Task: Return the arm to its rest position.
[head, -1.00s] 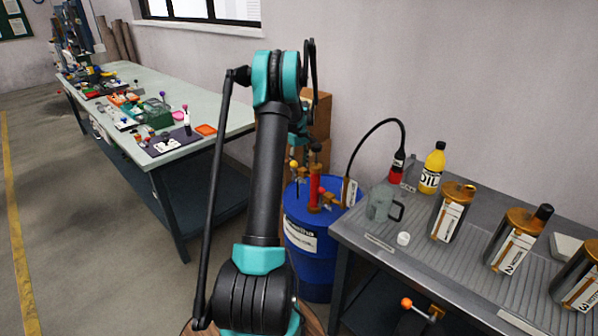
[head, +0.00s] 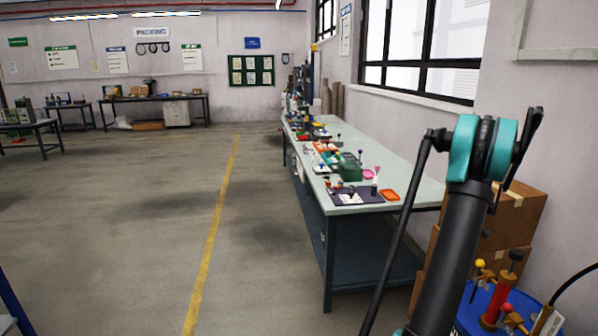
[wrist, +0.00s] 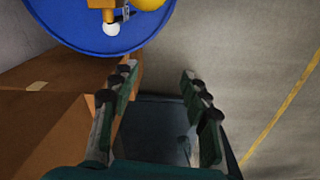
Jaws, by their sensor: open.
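My arm (head: 452,250) rises at the right of the head view, with its teal and black elbow joint (head: 485,148) at the top. My gripper is hidden in the head view. In the wrist view my gripper (wrist: 160,95) is open, its two dark fingers spread apart with nothing between them. Beyond the fingers, a blue drum (wrist: 75,30) shows at the top left and cardboard boxes (wrist: 50,120) at the left.
The blue drum (head: 470,318) with a red pump (head: 497,300) stands at the lower right, by stacked boxes (head: 520,215). A long workbench (head: 405,180) with several small items runs along the right wall. The floor (head: 140,230) at left is open.

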